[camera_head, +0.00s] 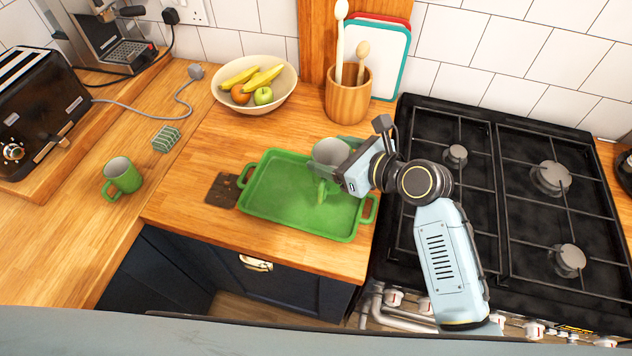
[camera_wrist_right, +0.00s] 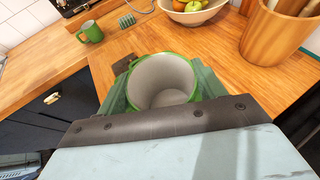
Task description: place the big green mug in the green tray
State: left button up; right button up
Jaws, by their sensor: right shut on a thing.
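The big green mug (camera_head: 331,153), with a pale inside, is held upright at the right part of the green tray (camera_head: 283,229). I cannot tell whether its base touches the tray. My right gripper (camera_head: 338,160) is shut on the mug, with a finger on either side; the wrist view shows the mug's open top (camera_wrist_right: 163,81) between the fingers. The tray is rectangular with a handle at each end and lies on the wooden counter. My left gripper is not in view.
A smaller-looking green mug (camera_head: 124,176) and a green rack (camera_head: 166,139) stand on the left counter. A fruit bowl (camera_head: 255,105) and a wooden utensil pot (camera_head: 348,99) stand behind the tray. A black hob (camera_head: 515,190) is on the right. A dark board (camera_head: 221,190) lies by the tray's left end.

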notch_tip(320, 180, down, 9)
jog(key=shift+r+b, duration=0.15)
jog(key=shift+b, duration=0.75)
jog(key=shift+r, duration=0.1)
jog(key=o, duration=1.5)
jog(key=shift+f, duration=0.2)
jog(key=shift+r, duration=0.2)
jog(key=p+v, duration=0.1)
jog(key=v, duration=1.1)
